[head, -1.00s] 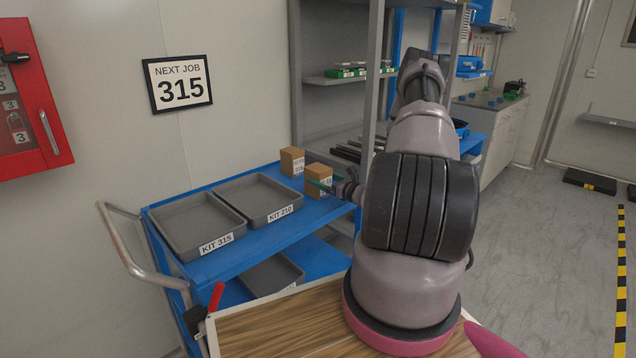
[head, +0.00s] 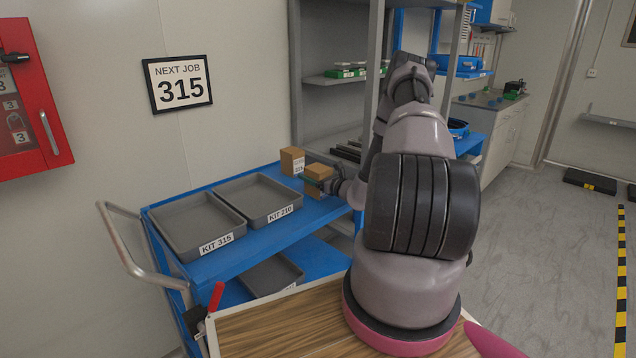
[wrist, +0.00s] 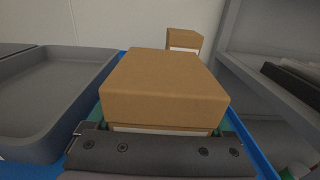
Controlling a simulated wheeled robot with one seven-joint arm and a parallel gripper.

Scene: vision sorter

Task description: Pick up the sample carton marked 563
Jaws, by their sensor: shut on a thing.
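A brown carton (head: 319,171) is between the fingers of my gripper (head: 318,183) at the back right of the blue cart's top. In the wrist view the held carton (wrist: 165,88) fills the middle, with green finger pads showing at both sides. My gripper is shut on it. Its white label is mostly hidden by the gripper, so I cannot read its number. A second brown carton (head: 292,160) stands upright just behind and to the left, apart from the held one. Its label is too small to read surely. I cannot tell whether the held carton is clear of the cart.
Two grey trays lie on the blue cart (head: 240,252), the KIT 315 tray (head: 165,223) and the KIT 210 tray (head: 232,192), left of the cartons. A grey shelf unit (head: 297,80) stands close behind and right. A wall sign (head: 178,83) reads NEXT JOB 315.

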